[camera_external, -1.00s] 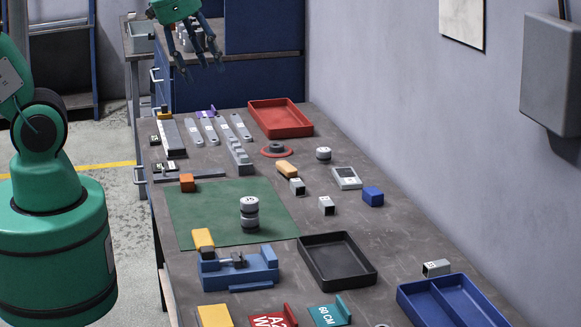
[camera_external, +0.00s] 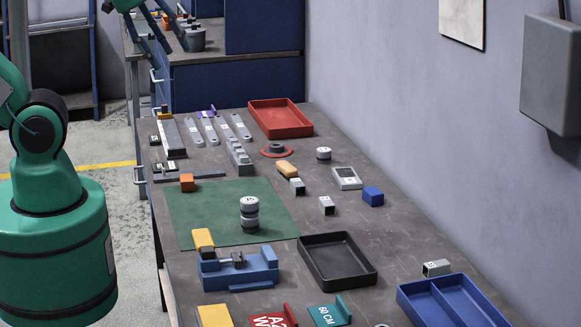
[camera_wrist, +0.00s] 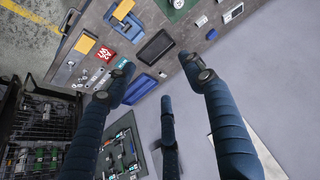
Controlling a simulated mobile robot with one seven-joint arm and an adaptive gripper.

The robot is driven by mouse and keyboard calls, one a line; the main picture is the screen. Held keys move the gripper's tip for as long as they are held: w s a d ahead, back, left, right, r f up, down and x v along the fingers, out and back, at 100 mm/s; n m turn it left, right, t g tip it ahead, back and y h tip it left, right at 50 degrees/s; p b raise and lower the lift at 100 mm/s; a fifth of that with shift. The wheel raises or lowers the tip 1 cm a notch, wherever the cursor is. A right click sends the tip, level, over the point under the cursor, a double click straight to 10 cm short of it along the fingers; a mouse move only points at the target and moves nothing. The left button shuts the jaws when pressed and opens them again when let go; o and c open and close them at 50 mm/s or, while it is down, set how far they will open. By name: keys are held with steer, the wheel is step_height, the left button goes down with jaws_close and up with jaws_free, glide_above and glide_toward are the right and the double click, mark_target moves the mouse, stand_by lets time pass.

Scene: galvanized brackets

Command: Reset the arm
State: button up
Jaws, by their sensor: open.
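My gripper (camera_external: 163,38) is at the top left of the external view, high above the far end of the workbench and partly cut off by the frame's top edge. Its dark blue fingers are spread open and hold nothing. In the wrist view the open fingers (camera_wrist: 160,82) reach up over the bench from a distance, with a third finger lower in the middle. My gripper touches no object.
The grey bench (camera_external: 405,220) carries a green mat (camera_external: 190,215) with two stacked weights (camera_external: 249,213), a red tray (camera_external: 280,118), a black tray (camera_external: 337,260), a blue divided bin (camera_external: 450,302) and a blue vise (camera_external: 238,270). A wall box (camera_external: 550,75) hangs at right.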

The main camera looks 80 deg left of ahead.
step_height(320, 180, down, 6)
steer(key=b, duration=0.5)
steer(key=shift+b, duration=0.35)
